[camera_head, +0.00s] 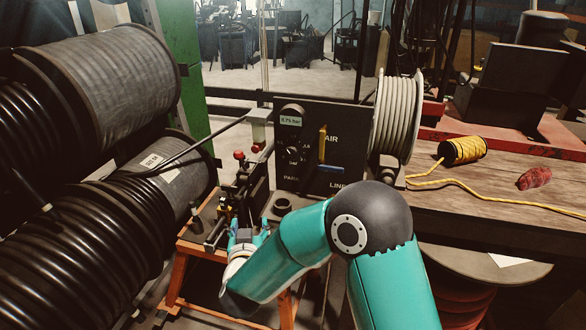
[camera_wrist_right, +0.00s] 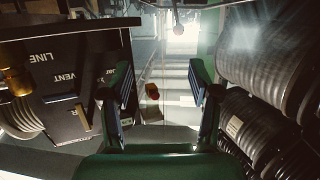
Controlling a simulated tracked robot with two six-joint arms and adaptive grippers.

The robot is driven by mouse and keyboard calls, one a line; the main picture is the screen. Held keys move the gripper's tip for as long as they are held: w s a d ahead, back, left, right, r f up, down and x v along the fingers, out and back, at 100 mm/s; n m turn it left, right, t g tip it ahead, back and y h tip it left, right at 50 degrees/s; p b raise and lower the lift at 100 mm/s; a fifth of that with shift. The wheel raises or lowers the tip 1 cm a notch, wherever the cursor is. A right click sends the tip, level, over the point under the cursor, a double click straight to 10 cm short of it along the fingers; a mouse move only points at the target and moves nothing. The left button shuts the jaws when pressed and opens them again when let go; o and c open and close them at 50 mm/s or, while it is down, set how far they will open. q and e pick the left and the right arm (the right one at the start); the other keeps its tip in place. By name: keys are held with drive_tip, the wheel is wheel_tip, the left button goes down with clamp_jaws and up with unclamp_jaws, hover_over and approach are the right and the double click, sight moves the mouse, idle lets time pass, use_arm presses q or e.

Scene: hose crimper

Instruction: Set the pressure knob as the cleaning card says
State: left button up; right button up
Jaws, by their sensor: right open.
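The dark control panel (camera_head: 346,150) stands upright at the bench's left end, with a small lit readout that looks like 0.75 bar (camera_head: 290,121). A dark round knob (camera_head: 292,151) sits below the readout; its setting is too small to read. The panel also has a yellow handle (camera_head: 323,138) and a blue handle (camera_head: 330,168). My right gripper (camera_head: 248,229) is open and empty, low and left of the panel, apart from it. The right wrist view shows its spread fingers (camera_wrist_right: 160,90) and the panel (camera_wrist_right: 88,58) upside down at left. I cannot make out a cleaning card. My left gripper is not in view.
Large black hose reels (camera_head: 95,85) fill the left. A red-topped lever (camera_head: 239,156) and fittings stand on the small orange-legged stand near my gripper. A pale hose reel (camera_head: 397,115) is right of the panel. Yellow cord (camera_head: 463,150) and a red rag (camera_head: 534,178) lie on the bench.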

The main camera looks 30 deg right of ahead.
drive_tip(key=s+d+r+m+g+h+b, duration=0.1)
drive_tip(key=s+d+r+m+g+h, duration=0.2)
drive_tip(key=r+h, duration=0.5)
use_arm(q)
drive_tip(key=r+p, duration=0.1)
drive_tip(key=p, duration=0.2)
use_arm(e)
drive_tip(key=t+y, duration=0.1)
drive_tip(key=y, duration=0.1)
approach(290, 156)
drive_tip(key=shift+m, duration=0.4)
drive_tip(key=x, duration=0.9)
drive_tip(key=shift+w+d+r, duration=0.15)
drive_tip(key=shift+w+d, duration=0.05)
drive_tip(key=shift+d, duration=0.1)
drive_tip(key=shift+c, duration=0.3)
drive_tip(key=c, duration=1.1)
drive_tip(key=shift+d, duration=0.2)
drive_tip(key=shift+a, duration=0.15)
